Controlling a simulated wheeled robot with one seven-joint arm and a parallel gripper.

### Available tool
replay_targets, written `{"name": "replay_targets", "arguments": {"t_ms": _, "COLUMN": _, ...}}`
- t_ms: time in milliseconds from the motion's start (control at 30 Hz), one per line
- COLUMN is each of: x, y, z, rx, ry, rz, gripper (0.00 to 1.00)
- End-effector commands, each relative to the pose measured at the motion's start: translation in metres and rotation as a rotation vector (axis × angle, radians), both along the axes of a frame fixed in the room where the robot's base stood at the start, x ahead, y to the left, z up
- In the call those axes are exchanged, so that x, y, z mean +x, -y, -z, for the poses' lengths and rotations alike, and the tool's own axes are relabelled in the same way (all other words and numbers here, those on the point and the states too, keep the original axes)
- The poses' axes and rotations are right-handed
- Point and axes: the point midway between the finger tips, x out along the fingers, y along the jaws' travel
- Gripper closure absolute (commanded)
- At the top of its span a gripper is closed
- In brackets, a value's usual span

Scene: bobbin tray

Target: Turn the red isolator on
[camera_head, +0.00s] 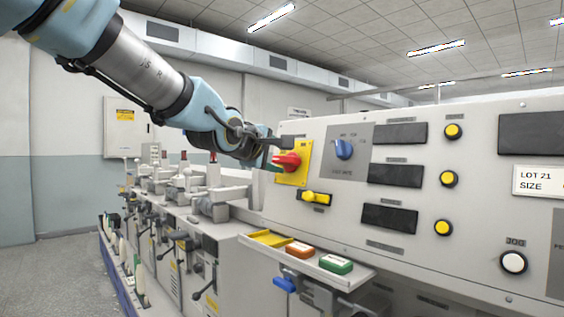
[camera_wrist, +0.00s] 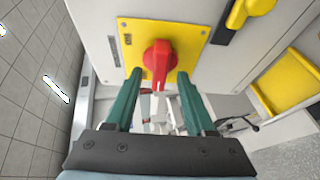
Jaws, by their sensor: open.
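The red isolator (camera_head: 287,161) is a red rotary knob on a yellow plate (camera_head: 304,150) at the left end of the grey machine panel. In the wrist view the red knob (camera_wrist: 159,62) sits at the middle, on its yellow plate (camera_wrist: 190,32), with its handle along the picture's up-down line. My gripper (camera_head: 268,160) is at the knob from the left. In the wrist view its two green fingers (camera_wrist: 155,98) are apart, one on each side of the knob's lower end, and nothing is gripped. I cannot tell whether either finger touches the knob.
A blue selector knob (camera_head: 344,149) is right of the isolator. A yellow-handled switch (camera_head: 317,198) is just below. A shelf (camera_head: 345,278) carries a yellow tray (camera_head: 268,238), an orange block (camera_head: 299,250) and a green block (camera_head: 336,265). Yellow buttons (camera_head: 449,179) line the panel.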

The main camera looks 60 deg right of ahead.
Motion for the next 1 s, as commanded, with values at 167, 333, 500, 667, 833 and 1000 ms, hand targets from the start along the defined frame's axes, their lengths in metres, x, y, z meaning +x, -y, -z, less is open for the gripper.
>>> {"name": "replay_targets", "arguments": {"t_ms": 167, "x": 0.001, "y": 0.018, "z": 0.003, "rx": 0.001, "ry": 0.000, "rz": 0.001, "gripper": 0.45}}
{"name": "replay_targets", "arguments": {"t_ms": 333, "x": 0.003, "y": 0.023, "z": 0.005, "rx": 0.000, "ry": 0.001, "rz": -0.001, "gripper": 0.45}}
{"name": "replay_targets", "arguments": {"t_ms": 500, "x": 0.003, "y": 0.023, "z": 0.005, "rx": 0.000, "ry": 0.001, "rz": -0.001, "gripper": 0.45}}
{"name": "replay_targets", "arguments": {"t_ms": 667, "x": 0.003, "y": 0.022, "z": 0.005, "rx": 0.000, "ry": 0.000, "rz": -0.001, "gripper": 0.60}}
{"name": "replay_targets", "arguments": {"t_ms": 833, "x": 0.003, "y": 0.022, "z": 0.005, "rx": 0.000, "ry": 0.000, "rz": -0.001, "gripper": 0.79}}
{"name": "replay_targets", "arguments": {"t_ms": 1000, "x": 0.003, "y": 0.022, "z": 0.005, "rx": 0.001, "ry": 0.000, "rz": -0.001, "gripper": 0.98}}
